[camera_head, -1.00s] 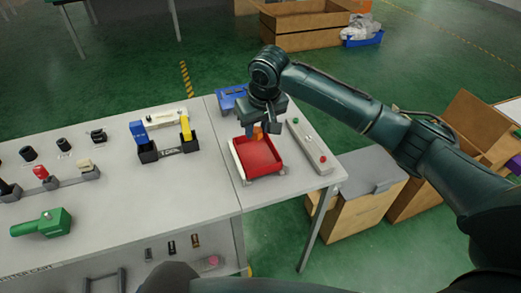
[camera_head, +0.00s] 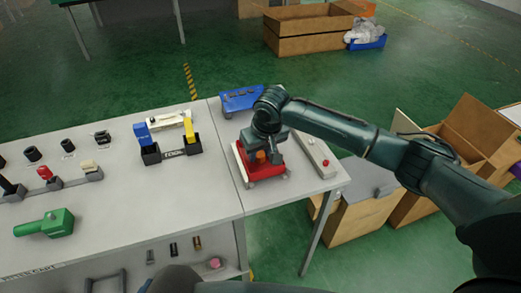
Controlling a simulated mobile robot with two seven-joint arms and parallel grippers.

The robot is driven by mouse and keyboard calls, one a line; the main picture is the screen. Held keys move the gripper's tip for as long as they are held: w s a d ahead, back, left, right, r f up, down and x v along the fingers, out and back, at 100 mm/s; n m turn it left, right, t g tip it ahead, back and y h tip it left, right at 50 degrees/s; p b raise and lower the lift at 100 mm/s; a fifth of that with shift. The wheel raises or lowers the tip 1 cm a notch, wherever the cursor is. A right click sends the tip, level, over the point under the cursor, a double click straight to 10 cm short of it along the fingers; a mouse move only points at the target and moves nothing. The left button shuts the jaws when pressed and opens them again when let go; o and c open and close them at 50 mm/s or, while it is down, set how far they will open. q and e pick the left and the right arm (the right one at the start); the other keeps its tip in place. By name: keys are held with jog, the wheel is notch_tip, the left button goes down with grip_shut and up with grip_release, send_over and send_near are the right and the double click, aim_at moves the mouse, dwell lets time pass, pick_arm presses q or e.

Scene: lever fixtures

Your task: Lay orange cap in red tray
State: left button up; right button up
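The red tray (camera_head: 266,172) sits on the right part of the grey table, partly hidden under my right arm. The orange cap (camera_head: 261,156) shows at my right gripper (camera_head: 262,154), over the inside of the tray. The fingers are small and mostly hidden by the wrist, so I cannot tell whether they are closed on the cap or whether the cap touches the tray floor. My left gripper is not in view.
A blue fixture (camera_head: 241,99) stands behind the tray, and a pale button bar (camera_head: 316,157) lies to its right. Blue and yellow levers (camera_head: 170,147) stand to the left. A green tool (camera_head: 45,224) lies at the front left. Bare table (camera_head: 195,195) lies between.

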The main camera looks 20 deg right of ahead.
jog(key=o, duration=0.4)
jog(key=shift+c, duration=0.2)
jog(key=v, duration=1.2)
jog(key=shift+r, duration=0.2)
